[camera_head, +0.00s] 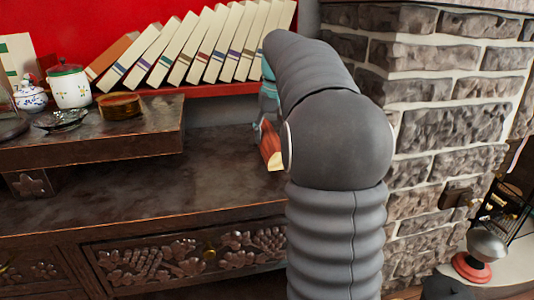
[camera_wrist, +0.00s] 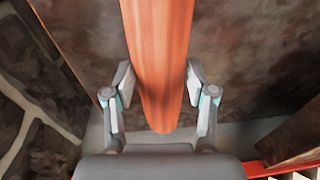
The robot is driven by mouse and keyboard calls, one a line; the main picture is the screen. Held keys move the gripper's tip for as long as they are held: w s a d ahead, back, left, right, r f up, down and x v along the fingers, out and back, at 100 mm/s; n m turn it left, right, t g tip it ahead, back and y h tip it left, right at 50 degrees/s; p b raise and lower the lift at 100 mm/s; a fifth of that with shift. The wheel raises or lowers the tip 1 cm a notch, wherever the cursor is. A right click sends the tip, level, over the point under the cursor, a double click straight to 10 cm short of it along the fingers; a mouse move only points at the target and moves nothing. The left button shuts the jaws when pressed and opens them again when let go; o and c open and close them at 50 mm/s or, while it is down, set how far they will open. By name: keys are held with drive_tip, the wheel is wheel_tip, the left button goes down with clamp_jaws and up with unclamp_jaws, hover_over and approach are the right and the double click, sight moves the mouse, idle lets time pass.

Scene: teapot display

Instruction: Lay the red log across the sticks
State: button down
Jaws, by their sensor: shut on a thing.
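The red log (camera_head: 269,147) shows in the head view just left of my arm, above the dark wooden top, with a pale cut end. In the wrist view the log (camera_wrist: 158,45) runs from the top edge down between the two fingers. My gripper (camera_wrist: 159,80) is shut on it, one finger on each side. In the head view my arm hides most of the gripper and part of the log. I cannot make out the sticks in either view.
The dark wooden cabinet top (camera_head: 140,205) is bare left of my arm. A raised shelf (camera_head: 150,143) holds a white jar (camera_head: 69,88) and a round wooden box (camera_head: 120,105). Leaning books (camera_head: 190,50) stand behind. A stone brick pillar (camera_head: 440,130) is close on the right.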

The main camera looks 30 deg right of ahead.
sight(271, 135)
drive_tip(key=shift+a+f, duration=0.35)
drive_tip(key=shift+a, duration=0.15)
drive_tip(key=shift+f+b, duration=0.4)
drive_tip(key=shift+f, duration=1.55)
drive_tip(key=shift+c, duration=1.8)
unclamp_jaws()
drive_tip(key=shift+f, duration=0.1)
drive_tip(key=r, duration=0.4)
drive_tip(key=s+r+p, duration=0.1)
drive_tip(key=r, duration=0.3)
drive_tip(key=r+p, duration=0.1)
drive_tip(key=r, duration=0.3)
drive_tip(key=shift+s+d, duration=0.15)
drive_tip(key=shift+s, duration=0.1)
